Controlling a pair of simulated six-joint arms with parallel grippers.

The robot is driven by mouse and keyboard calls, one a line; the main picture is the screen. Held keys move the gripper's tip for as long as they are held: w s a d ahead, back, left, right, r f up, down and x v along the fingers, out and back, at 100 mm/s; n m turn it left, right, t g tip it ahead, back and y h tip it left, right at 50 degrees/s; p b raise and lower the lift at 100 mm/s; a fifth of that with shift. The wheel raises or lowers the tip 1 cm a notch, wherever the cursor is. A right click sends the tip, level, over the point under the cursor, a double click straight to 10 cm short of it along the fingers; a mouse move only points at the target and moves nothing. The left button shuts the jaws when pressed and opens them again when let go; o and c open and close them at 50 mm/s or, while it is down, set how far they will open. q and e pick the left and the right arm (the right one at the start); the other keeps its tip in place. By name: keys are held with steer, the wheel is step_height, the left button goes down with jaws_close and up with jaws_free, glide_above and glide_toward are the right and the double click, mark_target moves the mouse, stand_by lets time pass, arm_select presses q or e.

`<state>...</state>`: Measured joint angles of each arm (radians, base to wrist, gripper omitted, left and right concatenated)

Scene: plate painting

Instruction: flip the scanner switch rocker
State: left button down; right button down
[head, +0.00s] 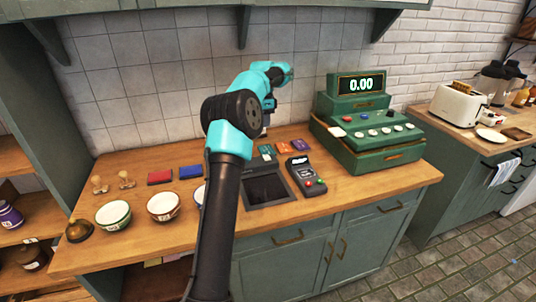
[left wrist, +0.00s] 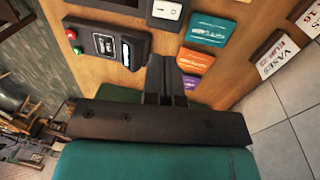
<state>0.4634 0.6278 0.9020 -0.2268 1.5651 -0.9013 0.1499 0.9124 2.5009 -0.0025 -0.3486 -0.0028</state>
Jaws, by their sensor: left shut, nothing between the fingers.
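The rocker switch (left wrist: 167,10) is white in a dark housing at the top edge of the left wrist view, partly cut off. In the head view it is too small to tell clearly. A dark flat scanner panel (head: 268,190) is set in the counter, partly behind my left arm. My left gripper (left wrist: 167,60) is shut and empty, with its fingers below the switch in the wrist picture and apart from it. In the head view the left gripper (head: 269,103) is up near the tiled wall, above the back of the counter. My right gripper is not in view.
A card terminal (head: 306,172) stands right of the scanner. Teal (head: 265,149), orange (head: 282,146) and purple (head: 299,145) cards lie behind it. A green cash register (head: 367,135) stands to the right. Bowls (head: 113,215), stamps and ink pads (head: 160,177) are on the left.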

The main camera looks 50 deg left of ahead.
mark_target(267, 158)
arm_select(q)
steer(key=f, duration=0.4)
steer(key=d+f, duration=0.1)
steer(key=f, duration=0.8)
steer(key=shift+s+d+f, duration=0.4)
